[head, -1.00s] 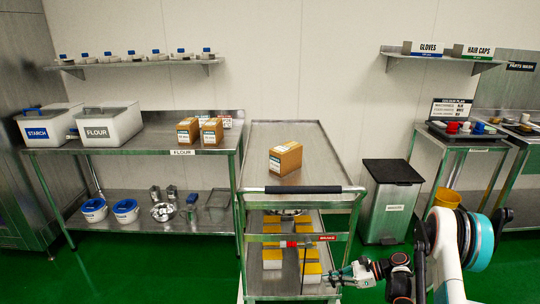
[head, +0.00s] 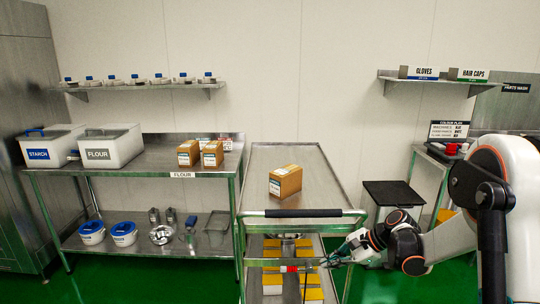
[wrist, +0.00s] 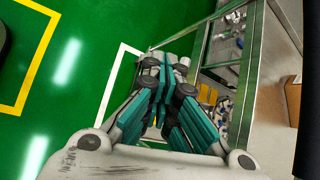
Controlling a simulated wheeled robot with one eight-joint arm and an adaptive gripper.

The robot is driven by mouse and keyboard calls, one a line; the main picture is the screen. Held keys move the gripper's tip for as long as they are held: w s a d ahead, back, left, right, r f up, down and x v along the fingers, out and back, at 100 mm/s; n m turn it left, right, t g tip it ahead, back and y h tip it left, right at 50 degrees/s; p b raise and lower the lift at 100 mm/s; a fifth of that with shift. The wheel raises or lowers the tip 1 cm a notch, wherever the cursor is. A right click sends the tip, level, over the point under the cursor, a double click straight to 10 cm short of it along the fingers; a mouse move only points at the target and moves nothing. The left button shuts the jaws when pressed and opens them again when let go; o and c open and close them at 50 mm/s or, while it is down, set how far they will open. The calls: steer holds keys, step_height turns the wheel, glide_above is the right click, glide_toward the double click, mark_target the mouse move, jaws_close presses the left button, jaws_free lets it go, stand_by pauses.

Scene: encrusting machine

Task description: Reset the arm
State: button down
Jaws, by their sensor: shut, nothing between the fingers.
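My arm comes in from the right of the head view and reaches left and down toward the front of the steel trolley (head: 255,180). My gripper (head: 333,262) is small in that view, just by the trolley's front frame under the black handle; I cannot tell there whether it touches. In the wrist view my gripper (wrist: 158,112) shows teal finger pads closed together with nothing between them. Green floor lies behind the fingers and a steel trolley post (wrist: 248,75) stands to their right.
A grey bin (head: 392,193) stands right of the trolley. A bench with flour (head: 110,148) and starch containers (head: 48,147) is at left. Open green floor (wrist: 50,95) shows in the wrist view.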

steer(key=s+a+r+n+t+h, duration=0.2)
steer(key=s+r+n+h, duration=0.4)
steer(key=s+r, duration=0.85)
steer(key=s+d+n+t+h, duration=0.2)
steer(key=s+n, duration=0.7)
steer(key=s, duration=0.7)
steer(key=shift+s+d+r, duration=0.2)
steer(key=shift+d+r, duration=0.2)
steer(key=shift+d, duration=0.15)
